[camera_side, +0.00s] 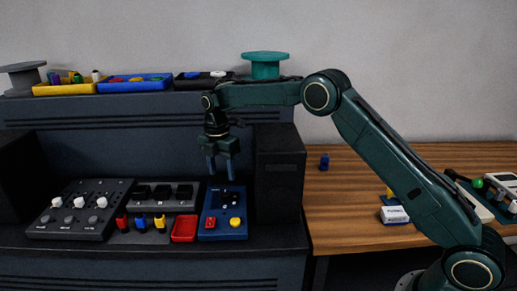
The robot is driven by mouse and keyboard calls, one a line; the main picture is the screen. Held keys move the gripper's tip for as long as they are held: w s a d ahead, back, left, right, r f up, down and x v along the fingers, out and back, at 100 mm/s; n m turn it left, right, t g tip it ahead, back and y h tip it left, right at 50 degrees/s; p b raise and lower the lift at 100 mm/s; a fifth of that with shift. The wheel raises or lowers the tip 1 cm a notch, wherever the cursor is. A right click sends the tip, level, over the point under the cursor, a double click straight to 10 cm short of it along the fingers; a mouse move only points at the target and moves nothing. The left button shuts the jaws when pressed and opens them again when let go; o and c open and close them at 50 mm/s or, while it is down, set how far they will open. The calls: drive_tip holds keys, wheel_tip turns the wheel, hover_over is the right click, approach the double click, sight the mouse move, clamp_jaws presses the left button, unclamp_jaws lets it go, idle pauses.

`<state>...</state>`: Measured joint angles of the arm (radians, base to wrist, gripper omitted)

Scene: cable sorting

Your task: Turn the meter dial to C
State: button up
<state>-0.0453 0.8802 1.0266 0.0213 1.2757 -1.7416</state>
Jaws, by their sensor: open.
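My gripper (221,176) points down with its two fingers apart and nothing between them. It hangs above the back part of a blue box (222,236). The box has a dark area on top, a small red part (211,222) and a round yellow knob or button (235,222). At the far right edge a pale device (503,180) is partly cut off. I cannot tell which of these is the meter, and no dial letters are readable. The fingertips appear apart from the box, though the gap is hard to judge.
A dark panel with white knobs (80,209), a red tray (184,229) and red, blue and yellow connectors stand left of the blue box. A black speaker-like block (279,172) stands close on the right. Bins and a green spool (265,65) sit on the shelf above.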

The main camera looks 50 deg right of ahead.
sight(224, 193)
drive_tip(key=shift+s+f, duration=0.15)
drive_tip(key=shift+f, duration=3.75)
drive_tip(key=c, duration=1)
drive_tip(key=shift+o, duration=0.2)
drive_tip(key=shift+m, duration=0.3)
drive_tip(key=shift+d+m, duration=0.1)
drive_tip(key=shift+m, duration=1.1)
drive_tip(key=o, duration=1)
drive_tip(key=shift+c, duration=0.2)
